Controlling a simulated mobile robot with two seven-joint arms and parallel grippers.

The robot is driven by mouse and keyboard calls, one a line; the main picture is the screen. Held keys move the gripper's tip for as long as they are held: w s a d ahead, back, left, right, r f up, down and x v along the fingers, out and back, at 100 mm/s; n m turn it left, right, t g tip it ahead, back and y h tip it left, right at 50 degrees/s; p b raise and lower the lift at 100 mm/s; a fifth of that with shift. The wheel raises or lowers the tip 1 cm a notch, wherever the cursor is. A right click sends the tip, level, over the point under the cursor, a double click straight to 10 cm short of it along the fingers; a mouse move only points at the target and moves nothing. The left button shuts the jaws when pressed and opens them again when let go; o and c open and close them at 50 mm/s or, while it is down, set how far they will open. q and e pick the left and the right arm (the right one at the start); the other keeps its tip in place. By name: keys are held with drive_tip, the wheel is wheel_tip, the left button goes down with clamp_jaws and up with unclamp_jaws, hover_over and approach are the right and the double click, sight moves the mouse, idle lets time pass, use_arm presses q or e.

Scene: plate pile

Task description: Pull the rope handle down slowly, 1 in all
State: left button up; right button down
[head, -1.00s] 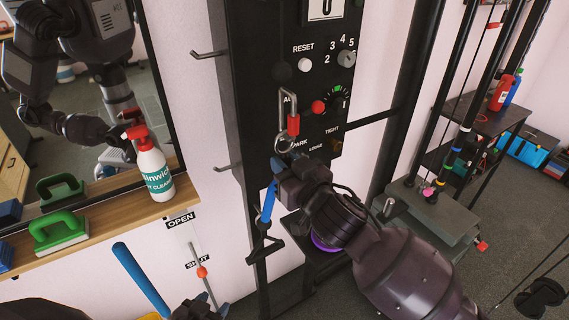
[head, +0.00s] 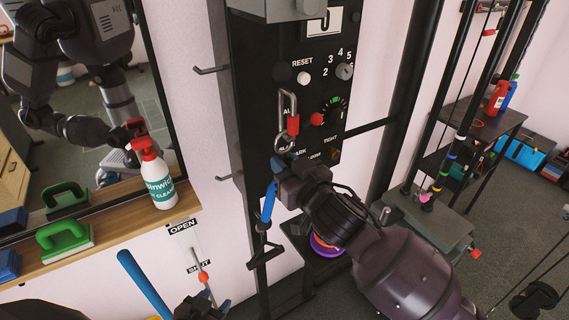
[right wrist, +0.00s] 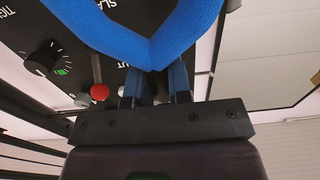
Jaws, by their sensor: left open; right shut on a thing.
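The blue rope handle (head: 269,203) hangs below a metal ring (head: 284,143) and a clip with a red sleeve (head: 293,124), in front of a black panel. My right gripper (head: 280,166) is shut on the handle just under the ring and hides its upper part. In the right wrist view the thick blue handle (right wrist: 150,48) forms a V whose point sits at the fingertips. My left gripper (head: 208,304) is open at the bottom edge, low and apart from the handle; it is partly cut off.
The black panel (head: 240,100) carries a RESET button, a numbered knob and a dial. Metal hooks stick out from its left side. A shelf (head: 110,232) with a spray bottle (head: 156,180) stands at left. A blue bar (head: 144,284) crosses the lower left. A rack stands at right.

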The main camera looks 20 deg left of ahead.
sight(285, 151)
drive_tip(key=shift+r+p, duration=0.75)
drive_tip(key=shift+r, duration=0.05)
drive_tip(key=shift+r+p, duration=1.15)
drive_tip(key=shift+p, duration=0.05)
